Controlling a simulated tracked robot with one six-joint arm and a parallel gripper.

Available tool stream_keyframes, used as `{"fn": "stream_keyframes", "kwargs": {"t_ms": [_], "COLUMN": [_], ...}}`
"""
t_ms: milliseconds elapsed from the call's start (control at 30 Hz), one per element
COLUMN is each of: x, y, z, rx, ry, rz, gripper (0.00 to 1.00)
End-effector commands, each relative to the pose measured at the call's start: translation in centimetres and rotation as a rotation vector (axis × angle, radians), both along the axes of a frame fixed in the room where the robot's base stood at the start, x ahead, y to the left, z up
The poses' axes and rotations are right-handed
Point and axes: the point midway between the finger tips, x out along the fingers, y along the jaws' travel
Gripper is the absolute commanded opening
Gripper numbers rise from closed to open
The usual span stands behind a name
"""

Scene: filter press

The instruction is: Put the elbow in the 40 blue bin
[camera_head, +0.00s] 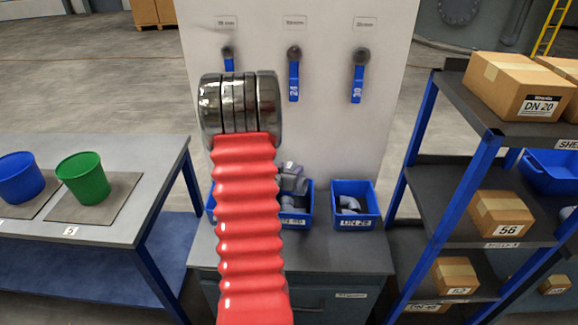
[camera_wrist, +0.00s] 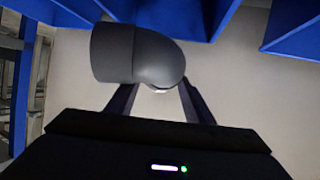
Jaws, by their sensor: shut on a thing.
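In the wrist view my gripper (camera_wrist: 158,92) is shut on a dark grey pipe elbow (camera_wrist: 118,53), with blue bin walls close beyond it. In the head view my red arm hides the gripper. Blue bins stand on the grey cabinet top: a middle bin (camera_head: 297,220) with grey fittings, a right bin (camera_head: 356,221) with dark fittings, and a left one (camera_head: 210,205) mostly hidden by my arm. The bin labels are too small to read surely, so I cannot tell which is the 40 bin. A grey piece shows above the middle bin; I cannot tell if it is held.
A white panel (camera_head: 335,130) with blue-handled valves rises behind the bins. A dark shelf rack (camera_head: 455,178) with cardboard boxes stands at right. A table (camera_head: 150,160) at left carries a blue bucket (camera_head: 20,180) and a green bucket (camera_head: 84,178). Bare cabinet top (camera_head: 320,257) lies in front of the bins.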

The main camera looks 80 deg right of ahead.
Motion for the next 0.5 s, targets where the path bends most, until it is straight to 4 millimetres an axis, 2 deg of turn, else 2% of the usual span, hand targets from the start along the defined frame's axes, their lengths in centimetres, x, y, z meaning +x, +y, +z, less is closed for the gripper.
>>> {"fn": "stream_keyframes", "kwargs": {"t_ms": [233,267,500], "x": [0.01,0.01,0.01], "y": [-0.04,-0.04,-0.02], "z": [0.04,0.05,0.02], "rx": [-0.002,-0.002,-0.001], "ry": [0.0,0.0,0.0], "rz": [0.0,0.0,0.0], "gripper": [0.13,0.49,0.66]}}
